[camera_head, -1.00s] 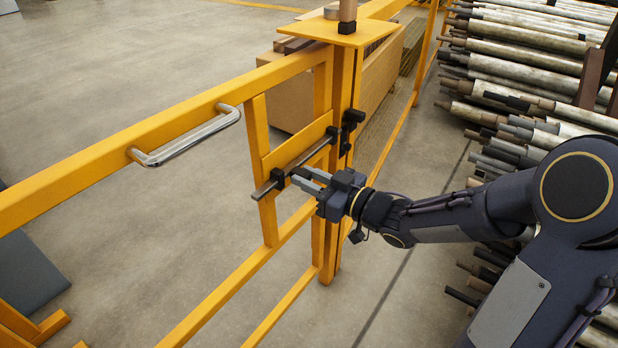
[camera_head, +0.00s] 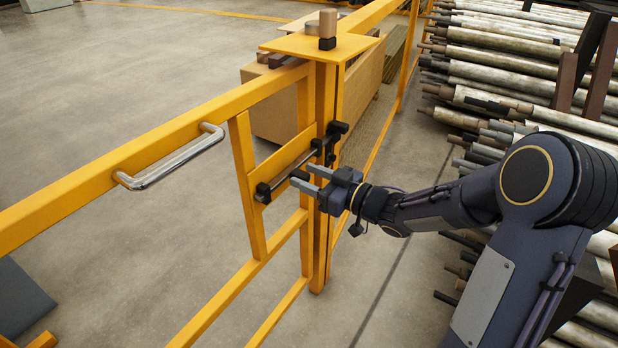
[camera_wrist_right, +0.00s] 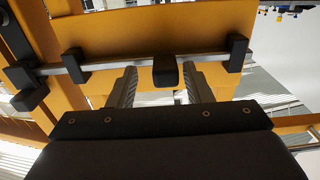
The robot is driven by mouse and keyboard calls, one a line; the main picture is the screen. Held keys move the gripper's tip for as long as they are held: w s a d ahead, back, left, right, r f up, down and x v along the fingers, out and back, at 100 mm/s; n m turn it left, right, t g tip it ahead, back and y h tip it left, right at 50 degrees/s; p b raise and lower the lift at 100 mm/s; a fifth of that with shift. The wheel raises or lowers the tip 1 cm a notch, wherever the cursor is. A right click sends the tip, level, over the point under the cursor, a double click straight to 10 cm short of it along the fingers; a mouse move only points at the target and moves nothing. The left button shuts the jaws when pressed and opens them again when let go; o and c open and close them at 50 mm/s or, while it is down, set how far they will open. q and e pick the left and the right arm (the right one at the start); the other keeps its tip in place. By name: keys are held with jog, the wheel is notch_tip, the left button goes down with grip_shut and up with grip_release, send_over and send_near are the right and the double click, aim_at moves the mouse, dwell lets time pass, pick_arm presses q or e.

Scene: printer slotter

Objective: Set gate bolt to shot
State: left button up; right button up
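The gate bolt is a grey metal rod (camera_head: 285,174) held by black guides on the yellow gate. One guide (camera_head: 263,192) is at its left end, where little rod sticks out. The other end runs toward the black keeper (camera_head: 337,128) on the post. In the right wrist view the rod (camera_wrist_right: 110,68) reaches the keeper bracket (camera_wrist_right: 28,88) at left; how deep it sits is unclear. The bolt's black knob (camera_wrist_right: 165,70) is between the fingers of my right gripper (camera_wrist_right: 162,88), which stand apart with a gap on the knob's left. My left gripper is not in view.
A chrome handle (camera_head: 170,158) is on the gate's top rail at left. A yellow plate with a wooden peg (camera_head: 328,23) tops the post. A cardboard box (camera_head: 283,108) stands behind the gate. Racked rollers (camera_head: 500,75) fill the right side.

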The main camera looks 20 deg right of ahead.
jog(key=shift+s, duration=0.1)
jog(key=p+v, duration=0.1)
jog(key=v, duration=0.6)
jog(key=shift+s+d, duration=0.2)
jog(key=shift+s, duration=0.05)
